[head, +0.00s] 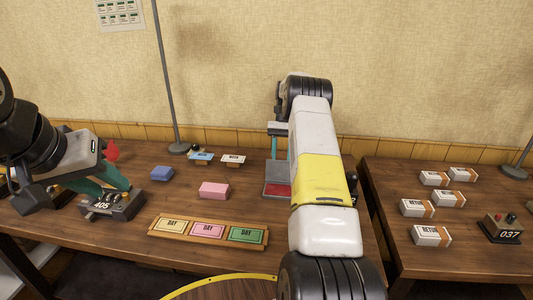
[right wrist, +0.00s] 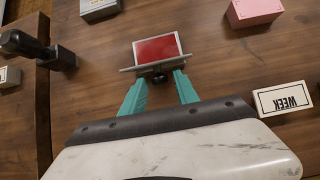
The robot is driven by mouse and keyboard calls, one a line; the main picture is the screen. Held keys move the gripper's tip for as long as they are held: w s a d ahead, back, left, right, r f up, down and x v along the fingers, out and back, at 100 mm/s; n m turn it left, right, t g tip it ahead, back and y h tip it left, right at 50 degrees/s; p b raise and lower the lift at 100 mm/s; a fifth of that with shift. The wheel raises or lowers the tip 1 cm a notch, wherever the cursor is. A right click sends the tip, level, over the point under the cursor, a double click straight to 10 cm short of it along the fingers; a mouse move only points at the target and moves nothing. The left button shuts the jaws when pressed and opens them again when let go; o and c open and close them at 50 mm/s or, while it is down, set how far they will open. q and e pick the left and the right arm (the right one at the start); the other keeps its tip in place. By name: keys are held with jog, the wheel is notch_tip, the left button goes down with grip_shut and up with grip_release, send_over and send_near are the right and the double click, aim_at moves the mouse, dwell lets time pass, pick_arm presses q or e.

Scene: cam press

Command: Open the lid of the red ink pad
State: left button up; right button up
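The red ink pad (head: 277,191) stands on the middle table, partly behind my right arm. Its red face shows in the head view and in the right wrist view (right wrist: 157,48). The grey lid (head: 278,170) stands raised at the pad's back edge; the right wrist view shows it nearly edge-on, with a dark knob (right wrist: 160,78). My right gripper (right wrist: 162,84) is behind the lid, its teal fingers apart on either side of the knob; whether they touch it I cannot tell. My left gripper (head: 108,188) is at the far left, its teal fingers apart above the 405 device.
The 405 device (head: 112,205) is at the left. A blue block (head: 162,173), a pink block (head: 214,190) and a tray of DAY cards (head: 208,231) lie left of the pad. Small RETURN boxes (head: 431,236) and the 037 device (head: 502,229) are on the right table. A gap separates the tables.

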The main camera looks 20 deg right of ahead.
aim_at(281, 162)
jog(key=shift+o, duration=0.2)
notch_tip(281, 162, up, 4)
jog(key=shift+s+f, duration=0.1)
jog(key=shift+s, duration=0.05)
jog(key=s+a, duration=0.3)
jog(key=s, duration=0.4)
jog(key=s+a+r, duration=0.1)
jog(key=s+a, duration=0.3)
jog(key=s, duration=0.3)
jog(key=shift+s, duration=0.1)
